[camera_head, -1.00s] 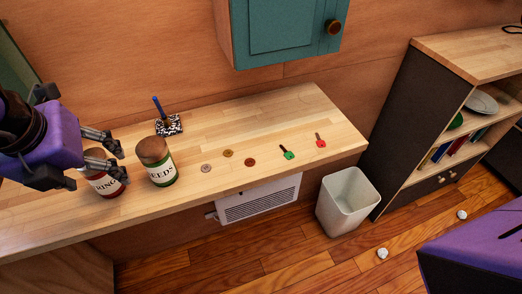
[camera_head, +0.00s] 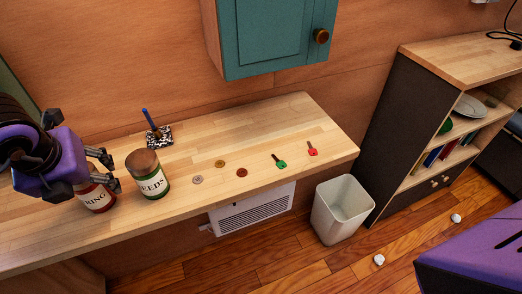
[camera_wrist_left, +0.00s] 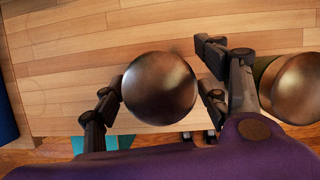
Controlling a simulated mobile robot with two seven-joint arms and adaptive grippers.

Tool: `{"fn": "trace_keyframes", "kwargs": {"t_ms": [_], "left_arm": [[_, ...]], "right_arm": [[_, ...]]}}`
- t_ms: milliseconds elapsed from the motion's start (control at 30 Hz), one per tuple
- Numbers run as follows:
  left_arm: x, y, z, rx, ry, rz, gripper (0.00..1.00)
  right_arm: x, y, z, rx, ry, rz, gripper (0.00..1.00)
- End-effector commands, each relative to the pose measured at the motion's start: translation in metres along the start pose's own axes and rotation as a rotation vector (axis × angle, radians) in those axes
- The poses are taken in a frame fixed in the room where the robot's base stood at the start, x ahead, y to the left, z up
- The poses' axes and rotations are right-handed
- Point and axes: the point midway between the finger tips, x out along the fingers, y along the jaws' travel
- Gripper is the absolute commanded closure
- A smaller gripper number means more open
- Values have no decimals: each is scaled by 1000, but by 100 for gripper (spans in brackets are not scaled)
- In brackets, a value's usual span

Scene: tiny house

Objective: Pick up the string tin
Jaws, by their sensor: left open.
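The string tin (camera_head: 97,199) is red with a cream label, of which "RING" shows. It stands upright on the wooden counter, its top hidden behind my left gripper in the head view. My left gripper (camera_head: 110,170) is open at the tin's upper part. In the left wrist view the tin's round brown lid (camera_wrist_left: 160,88) lies between the spread fingers, close to the left one. I cannot tell whether a finger touches it. My right gripper is out of view.
A green seeds tin (camera_head: 152,186) stands close right of the string tin; its lid (camera_wrist_left: 292,88) is just beyond the right finger. A teal cabinet (camera_head: 270,35) hangs above.

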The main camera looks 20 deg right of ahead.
Motion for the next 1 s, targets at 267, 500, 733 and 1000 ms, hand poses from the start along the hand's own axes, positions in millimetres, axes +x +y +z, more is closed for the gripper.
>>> {"fn": "trace_keyframes", "kwargs": {"t_ms": [267, 500, 733, 1000], "left_arm": [[0, 0, 0, 0, 0, -1, 63], [-1, 0, 0, 0, -1, -1, 86], [-3, 0, 1, 0, -1, -1, 86], [-35, 0, 16, -1, -7, -1, 86]], "right_arm": [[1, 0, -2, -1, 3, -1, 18], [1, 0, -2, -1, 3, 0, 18], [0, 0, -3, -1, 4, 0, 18], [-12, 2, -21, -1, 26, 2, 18]]}}
